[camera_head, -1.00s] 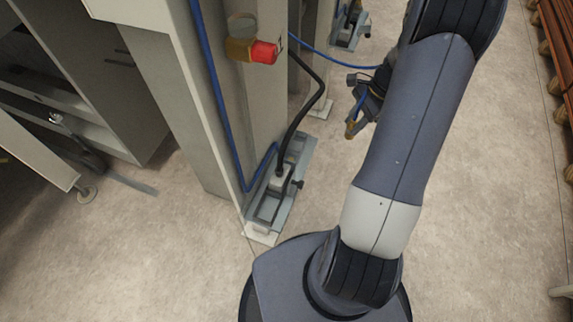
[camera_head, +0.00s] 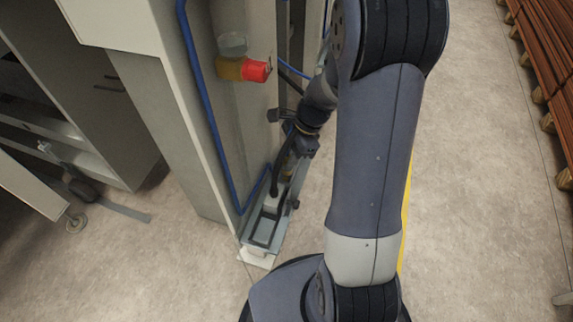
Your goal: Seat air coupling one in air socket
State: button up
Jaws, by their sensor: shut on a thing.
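My gripper (camera_head: 288,170) is low beside the machine's pale column, over the grey metal tray at its foot. It is small and partly hidden by its own wrist. The blue hose (camera_head: 294,69) runs from behind the column toward my wrist. Air coupling one at the hose's end is too small and covered to make out in the jaws. A black hose (camera_head: 281,167) comes down into a fitting in the grey tray (camera_head: 257,240), close to my gripper. I cannot tell which part is the air socket, nor whether the coupling touches it.
A red knob (camera_head: 256,70) with a yellow and clear bowl sticks out from the column. Another blue hose (camera_head: 208,110) runs down the column's left edge to the tray. Brown slatted stacks (camera_head: 545,60) stand at the far right. The floor right of my arm is open.

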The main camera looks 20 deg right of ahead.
jog(key=shift+d+b+x, duration=0.2)
jog(key=shift+b+x, duration=0.1)
jog(key=shift+x, duration=0.55)
jog(key=shift+d+b+x, duration=0.2)
jog(key=shift+b+x, duration=0.1)
jog(key=shift+x, duration=0.6)
jog(key=shift+f, duration=0.25)
jog(key=o, duration=1)
jog(key=shift+o, duration=0.2)
jog(key=p+v, duration=0.3)
jog(key=v, duration=0.9)
jog(key=shift+r, duration=0.1)
